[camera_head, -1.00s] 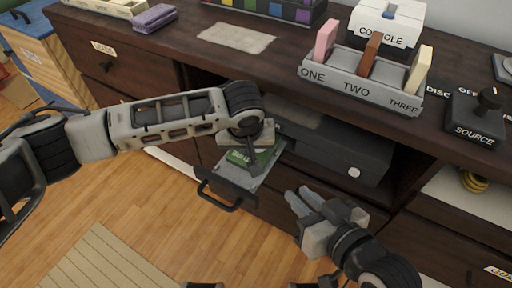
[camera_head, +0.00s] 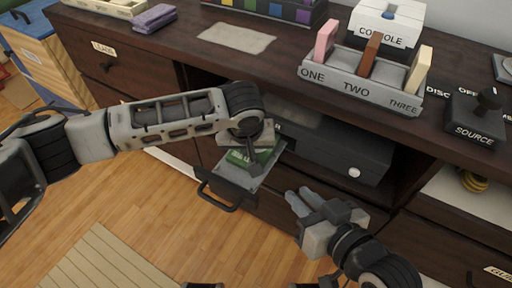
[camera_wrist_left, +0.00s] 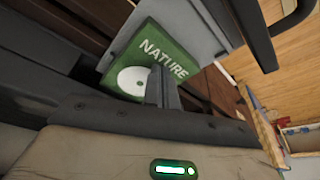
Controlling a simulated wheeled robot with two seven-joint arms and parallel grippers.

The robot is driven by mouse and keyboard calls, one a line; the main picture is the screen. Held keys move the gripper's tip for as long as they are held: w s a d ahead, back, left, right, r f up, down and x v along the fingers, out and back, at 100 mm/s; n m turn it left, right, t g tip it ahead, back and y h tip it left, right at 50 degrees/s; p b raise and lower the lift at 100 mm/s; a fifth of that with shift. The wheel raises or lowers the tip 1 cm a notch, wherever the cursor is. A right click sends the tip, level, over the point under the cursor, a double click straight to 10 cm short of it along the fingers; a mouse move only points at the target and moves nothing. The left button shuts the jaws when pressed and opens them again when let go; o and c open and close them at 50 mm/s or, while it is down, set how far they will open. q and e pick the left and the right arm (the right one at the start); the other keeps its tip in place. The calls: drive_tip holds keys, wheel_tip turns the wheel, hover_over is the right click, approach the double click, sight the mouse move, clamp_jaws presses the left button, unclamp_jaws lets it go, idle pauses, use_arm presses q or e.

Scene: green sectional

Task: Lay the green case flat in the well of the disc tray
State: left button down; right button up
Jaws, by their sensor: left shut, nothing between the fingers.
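The green case (camera_head: 262,157) lies on the grey disc tray (camera_head: 256,180), which sticks out of the dark player in the cabinet. In the left wrist view the green case (camera_wrist_left: 150,62) shows the word NATURE and a white disc picture, and the tray (camera_wrist_left: 205,25) runs beside and beyond it. My left gripper (camera_head: 254,168) is shut and empty, its fingertips over or against the case; contact cannot be told. In the left wrist view its fingers (camera_wrist_left: 160,78) cover part of the case. My right gripper (camera_head: 294,194) is right of the tray, empty, its fingers close together.
The player (camera_head: 330,150) sits in the cabinet opening. A black handle (camera_head: 222,198) sticks out at the tray's front. Above are a slotted holder (camera_head: 360,85) marked ONE, TWO, THREE and a SOURCE switch (camera_head: 476,120). The wood floor in front is open.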

use_arm(q)
drive_tip(key=shift+s+a+f, duration=0.1)
drive_tip(key=shift+s+f, duration=0.1)
drive_tip(key=shift+f, duration=0.15)
use_arm(e)
drive_tip(key=shift+s+f, duration=0.1)
drive_tip(key=shift+f, duration=0.05)
